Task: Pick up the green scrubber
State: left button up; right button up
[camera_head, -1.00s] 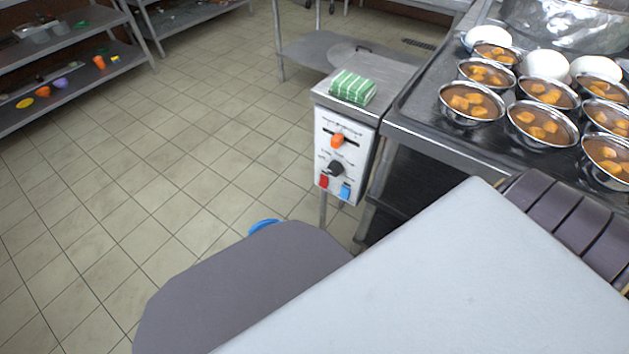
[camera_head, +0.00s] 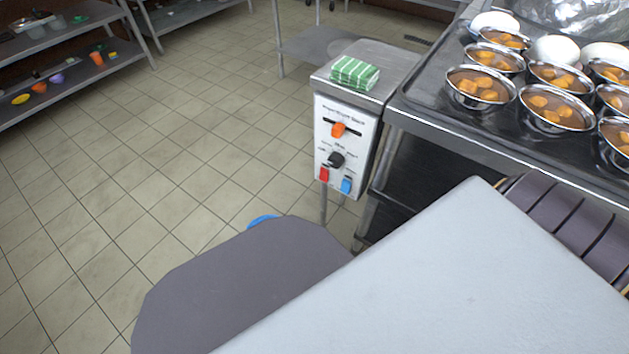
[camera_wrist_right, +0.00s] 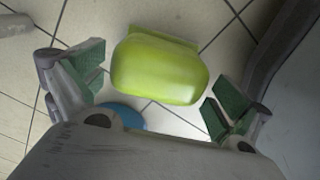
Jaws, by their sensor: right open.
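A yellow-green rounded block (camera_wrist_right: 160,68) shows in the right wrist view, between and beyond the fingers of my right gripper (camera_wrist_right: 154,82). The fingers have green pads, stand wide apart and do not touch it. I cannot tell if this block is the scrubber, or how far off it is. Neither of my grippers shows in the head view, and the left one shows nowhere.
A steel counter (camera_head: 450,145) at the right carries several metal bowls (camera_head: 480,88) of food. A blue round thing (camera_head: 262,220) on the floor is partly hidden; it also shows in the right wrist view (camera_wrist_right: 128,115). Shelves (camera_head: 100,68) stand at the back left. The tiled floor between is clear.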

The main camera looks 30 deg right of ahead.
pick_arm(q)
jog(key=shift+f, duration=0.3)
pick_arm(e)
jog(key=shift+f, duration=0.45)
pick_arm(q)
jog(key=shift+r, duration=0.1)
pick_arm(e)
jog(key=shift+c, duration=0.3)
jog(key=c, duration=0.8)
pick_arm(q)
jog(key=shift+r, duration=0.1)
pick_arm(e)
jog(key=shift+r, duration=0.15)
jog(key=shift+r+p, duration=1.1)
jog(key=shift+r, duration=0.6)
notch_tip(320, 180, up, 5)
jog(key=p, duration=0.3)
jog(key=shift+r+p, duration=0.5)
jog(key=shift+r, duration=0.15)
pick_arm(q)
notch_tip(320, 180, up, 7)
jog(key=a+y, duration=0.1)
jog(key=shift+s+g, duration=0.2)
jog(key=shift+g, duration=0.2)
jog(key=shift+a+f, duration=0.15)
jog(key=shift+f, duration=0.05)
